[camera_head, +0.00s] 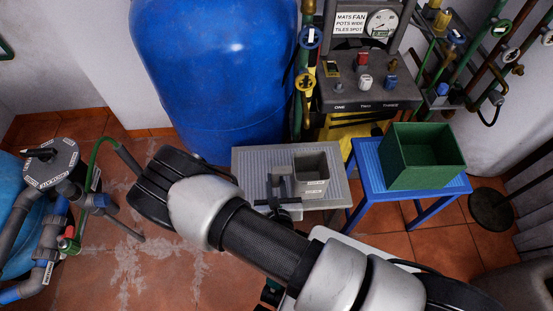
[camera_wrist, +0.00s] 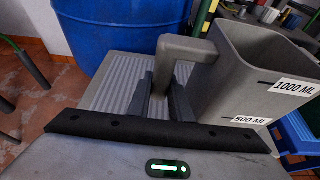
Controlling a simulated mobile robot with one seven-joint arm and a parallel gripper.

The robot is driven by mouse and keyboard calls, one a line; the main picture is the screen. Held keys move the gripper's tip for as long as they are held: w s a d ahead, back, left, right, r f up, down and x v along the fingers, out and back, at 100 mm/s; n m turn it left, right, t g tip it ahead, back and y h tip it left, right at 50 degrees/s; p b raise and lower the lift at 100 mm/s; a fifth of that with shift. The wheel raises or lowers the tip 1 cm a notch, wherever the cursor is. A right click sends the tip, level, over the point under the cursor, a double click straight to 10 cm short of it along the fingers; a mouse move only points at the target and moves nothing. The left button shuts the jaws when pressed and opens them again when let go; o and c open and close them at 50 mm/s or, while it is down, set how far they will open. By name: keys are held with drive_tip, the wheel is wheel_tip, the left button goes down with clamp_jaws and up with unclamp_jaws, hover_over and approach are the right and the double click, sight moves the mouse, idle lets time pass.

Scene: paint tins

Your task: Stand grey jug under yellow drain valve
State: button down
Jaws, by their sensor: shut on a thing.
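The grey jug (camera_head: 311,176) is square, open-topped and upright, and its inside looks empty. It is over the right part of the ribbed grey stand (camera_head: 252,158); I cannot tell whether its base touches. In the wrist view the jug (camera_wrist: 245,85) shows 1000 ML and 500 ML marks. My gripper (camera_wrist: 160,98) is shut on the jug's handle (camera_wrist: 178,48), one finger on each side. The gripper (camera_head: 276,200) is partly hidden by my arm in the head view. A yellow valve wheel (camera_head: 305,82) is on the green pipe behind the stand, beneath a blue wheel (camera_head: 309,37).
A blue stool (camera_head: 370,178) bearing a green bin (camera_head: 427,160) stands close right of the jug. The big blue tank (camera_head: 215,70) is behind the stand. A panel (camera_head: 365,95) with knobs and a gauge is behind. Pipes with a green hose (camera_head: 90,160) stand at left.

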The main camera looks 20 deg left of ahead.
drive_tip(key=w+a, duration=0.2)
drive_tip(key=w, duration=0.1)
drive_tip(key=w+a+b, duration=0.1)
drive_tip(key=w, duration=0.3)
drive_tip(key=w+a+b, duration=0.1)
drive_tip(key=w+a, duration=0.1)
drive_tip(key=w, duration=0.1)
drive_tip(key=shift+w+a+f, duration=0.1)
drive_tip(key=shift+w+a, duration=0.05)
drive_tip(key=shift+a, duration=0.2)
drive_tip(key=shift+f+b, duration=0.75)
drive_tip(key=shift+f, duration=0.9)
drive_tip(key=shift+f, duration=0.2)
drive_tip(key=c, duration=1.6)
unclamp_jaws()
drive_tip(key=shift+r, duration=0.1)
drive_tip(key=shift+d+r, duration=0.1)
drive_tip(key=shift+r, duration=0.1)
drive_tip(key=p+v, duration=0.3)
drive_tip(key=v, duration=0.9)
drive_tip(key=shift+f+p, duration=0.1)
drive_tip(key=shift+p, duration=0.2)
